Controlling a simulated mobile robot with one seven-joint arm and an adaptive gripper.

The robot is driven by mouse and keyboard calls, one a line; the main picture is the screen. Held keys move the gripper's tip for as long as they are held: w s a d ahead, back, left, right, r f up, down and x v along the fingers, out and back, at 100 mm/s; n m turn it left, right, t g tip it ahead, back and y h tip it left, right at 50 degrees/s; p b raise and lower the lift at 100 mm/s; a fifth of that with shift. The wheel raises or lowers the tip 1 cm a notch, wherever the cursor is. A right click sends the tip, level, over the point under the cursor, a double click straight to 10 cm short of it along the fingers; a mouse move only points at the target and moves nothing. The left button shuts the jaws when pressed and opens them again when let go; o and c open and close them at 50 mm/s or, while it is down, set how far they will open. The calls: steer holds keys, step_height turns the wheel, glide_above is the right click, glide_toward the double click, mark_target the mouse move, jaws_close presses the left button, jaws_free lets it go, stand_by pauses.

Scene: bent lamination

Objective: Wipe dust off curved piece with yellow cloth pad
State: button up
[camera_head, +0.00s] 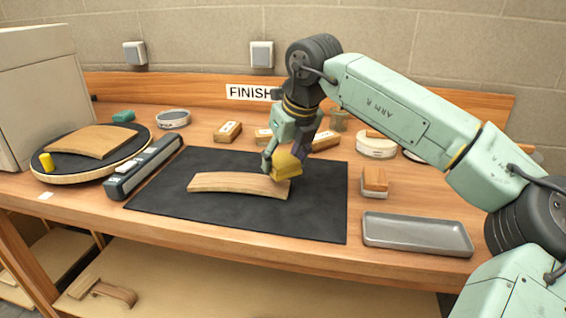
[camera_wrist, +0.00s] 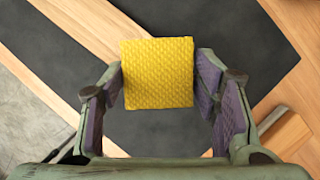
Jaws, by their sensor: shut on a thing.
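The curved wooden piece (camera_head: 232,184) lies on the black mat (camera_head: 190,212) in the head view, arched along its length. In the wrist view part of a pale wooden strip (camera_wrist: 86,38) runs diagonally at the upper left, partly covered by the pad. My gripper (camera_head: 281,157) is shut on the yellow cloth pad (camera_head: 286,165) at the right end of the curved piece. The pad also shows between my fingers in the wrist view (camera_wrist: 157,73). I cannot tell whether the pad touches the wood. No dust is clear at this size.
A grey tray (camera_head: 417,235) lies right of the mat, with a wood-topped block (camera_head: 374,182) behind it. At left are a round turntable (camera_head: 58,176) holding another curved piece (camera_head: 93,141) and a long grey tool (camera_head: 144,167). Several small blocks and tins line the back.

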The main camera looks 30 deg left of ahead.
steer(key=shift+r+p, duration=1.55)
steer(key=shift+r, duration=1)
